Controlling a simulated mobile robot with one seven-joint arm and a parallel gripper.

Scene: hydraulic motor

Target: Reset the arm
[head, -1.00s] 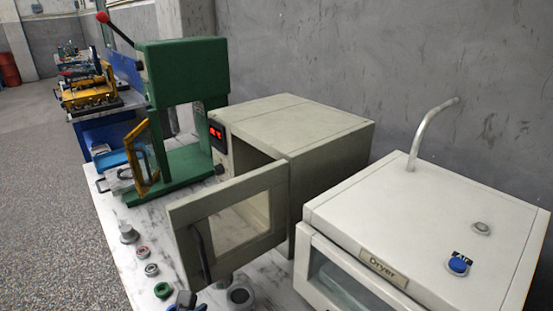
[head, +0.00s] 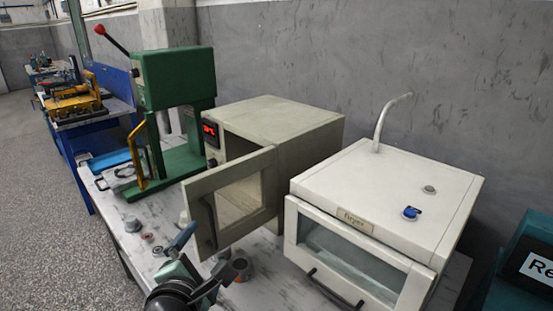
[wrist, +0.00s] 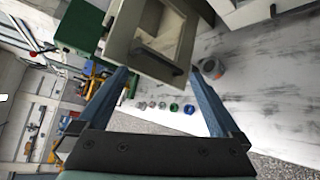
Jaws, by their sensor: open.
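My gripper (head: 207,250) is at the bottom of the head view, over the front of the bench, with its fingers spread. In the wrist view my gripper (wrist: 164,72) shows two blue fingers apart with nothing held between them. The beige oven (head: 282,135) has its door (head: 232,205) swung open; the door (wrist: 117,38) shows just ahead of the fingers in the wrist view. A grey cylindrical part (head: 242,268) stands on the bench beside my gripper. It also shows near the right fingertip in the wrist view (wrist: 212,69). I cannot tell whether they touch.
A green press (head: 176,78) with a red-knobbed lever stands left of the oven. The white dryer (head: 395,190) is to the right, its front window shut. Open floor (head: 40,210) lies at left.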

